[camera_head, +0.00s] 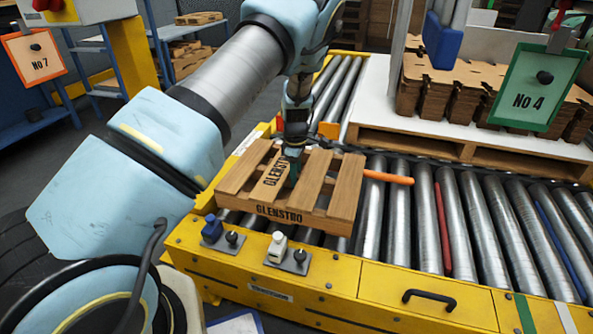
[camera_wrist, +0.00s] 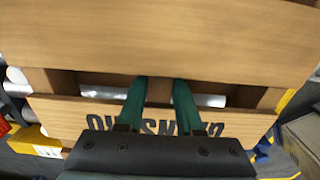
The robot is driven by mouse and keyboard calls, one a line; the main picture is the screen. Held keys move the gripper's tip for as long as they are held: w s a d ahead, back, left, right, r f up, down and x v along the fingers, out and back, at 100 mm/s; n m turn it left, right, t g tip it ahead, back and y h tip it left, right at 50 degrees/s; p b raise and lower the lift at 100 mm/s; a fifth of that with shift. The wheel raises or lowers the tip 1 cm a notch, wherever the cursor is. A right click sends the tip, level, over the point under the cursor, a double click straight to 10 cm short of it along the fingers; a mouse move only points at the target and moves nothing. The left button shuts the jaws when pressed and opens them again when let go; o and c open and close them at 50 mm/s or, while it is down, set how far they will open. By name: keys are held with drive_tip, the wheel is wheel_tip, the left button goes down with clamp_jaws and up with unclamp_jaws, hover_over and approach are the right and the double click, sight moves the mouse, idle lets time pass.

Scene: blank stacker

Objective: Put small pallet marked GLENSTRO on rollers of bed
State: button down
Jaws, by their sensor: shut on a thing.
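The small wooden pallet marked GLENSTRO (camera_head: 345,188) is over the left end of the roller bed, slats up, with the name on its front edge and on one top slat. In the wrist view the pallet (camera_wrist: 160,38) fills most of the picture. My gripper (camera_head: 292,172) points down and is shut on the pallet; its green fingers (camera_wrist: 160,92) reach into a gap beside the lettered board. Metal rollers (camera_head: 398,215) show right of the pallet and under its front edge. I cannot tell whether the pallet touches them.
A yellow frame (camera_head: 330,290) with two small switches (camera_head: 280,250) and a black handle (camera_head: 430,298) edges the bed. An orange bar (camera_head: 388,178) lies right of the pallet. A larger pallet (camera_head: 450,145) with stacked cardboard stands behind, by a green No 4 sign (camera_head: 540,88).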

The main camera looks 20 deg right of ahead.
drive_tip(key=shift+f+b, duration=0.45)
drive_tip(key=shift+f, duration=1.6)
drive_tip(key=shift+f, duration=0.1)
drive_tip(key=c, duration=0.6)
unclamp_jaws()
drive_tip(key=shift+f, duration=0.15)
drive_tip(key=shift+o, duration=0.2)
wheel_tip(320, 180, up, 12)
drive_tip(key=shift+f+p, duration=0.1)
drive_tip(key=shift+p, duration=1.15)
drive_tip(key=shift+a+r, duration=0.1)
drive_tip(key=shift+r, duration=0.2)
